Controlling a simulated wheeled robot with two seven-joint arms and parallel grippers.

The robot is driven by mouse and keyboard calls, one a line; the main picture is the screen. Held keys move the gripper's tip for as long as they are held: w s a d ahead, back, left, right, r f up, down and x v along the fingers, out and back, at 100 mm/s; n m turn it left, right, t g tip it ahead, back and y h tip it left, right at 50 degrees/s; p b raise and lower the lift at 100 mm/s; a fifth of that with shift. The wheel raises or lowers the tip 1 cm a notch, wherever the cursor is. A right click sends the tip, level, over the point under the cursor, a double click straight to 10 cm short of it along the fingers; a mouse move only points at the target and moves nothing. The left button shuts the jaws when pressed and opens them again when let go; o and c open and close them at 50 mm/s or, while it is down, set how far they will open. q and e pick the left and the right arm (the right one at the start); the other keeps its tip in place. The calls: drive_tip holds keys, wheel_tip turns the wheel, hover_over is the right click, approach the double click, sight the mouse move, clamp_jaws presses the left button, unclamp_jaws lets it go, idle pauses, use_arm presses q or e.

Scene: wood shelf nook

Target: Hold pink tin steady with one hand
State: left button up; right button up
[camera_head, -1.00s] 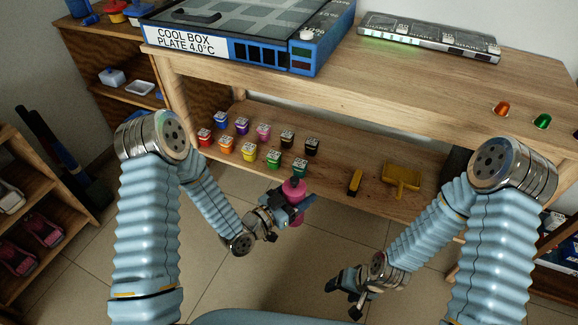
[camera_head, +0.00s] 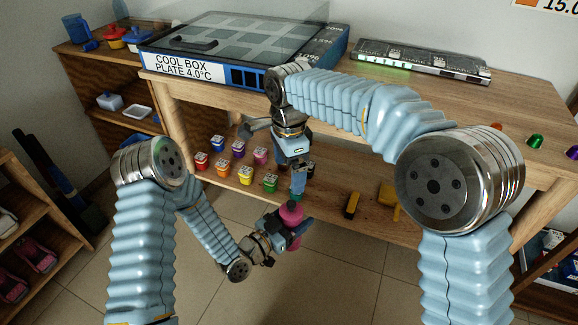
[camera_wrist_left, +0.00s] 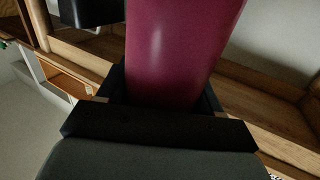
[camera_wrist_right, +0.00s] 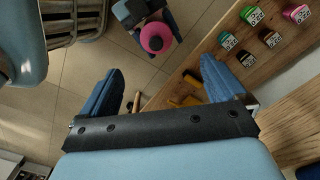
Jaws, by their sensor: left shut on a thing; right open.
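The pink tin (camera_head: 291,214) is held roughly upright in front of the lower shelf. My left gripper (camera_head: 296,228) is shut around its side; the tin stands out above and below the jaws. In the left wrist view the tin (camera_wrist_left: 182,45) fills the space between the jaws, its ends out of frame. My right gripper (camera_head: 298,186) is open and empty, pointing down just above the tin. In the right wrist view the tin's round top (camera_wrist_right: 156,38) shows beyond the open fingers (camera_wrist_right: 163,88), apart from them.
Several small coloured pots (camera_head: 245,175) stand on the lower shelf (camera_head: 328,205) behind the tin. A yellow-black item (camera_head: 351,205) and a yellow tool (camera_head: 389,194) lie to their right. The blue cool box (camera_head: 200,72) is on the upper top. The floor in front is free.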

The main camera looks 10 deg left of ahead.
sight(289, 201)
wheel_tip(289, 201, down, 12)
drive_tip(key=shift+r, duration=0.15)
idle(0.3)
clamp_jaws()
idle(0.5)
drive_tip(key=shift+r, duration=0.2)
idle(0.3)
drive_tip(key=shift+s+r, duration=0.1)
drive_tip(key=shift+r, duration=0.85)
drive_tip(key=shift+r, duration=0.1)
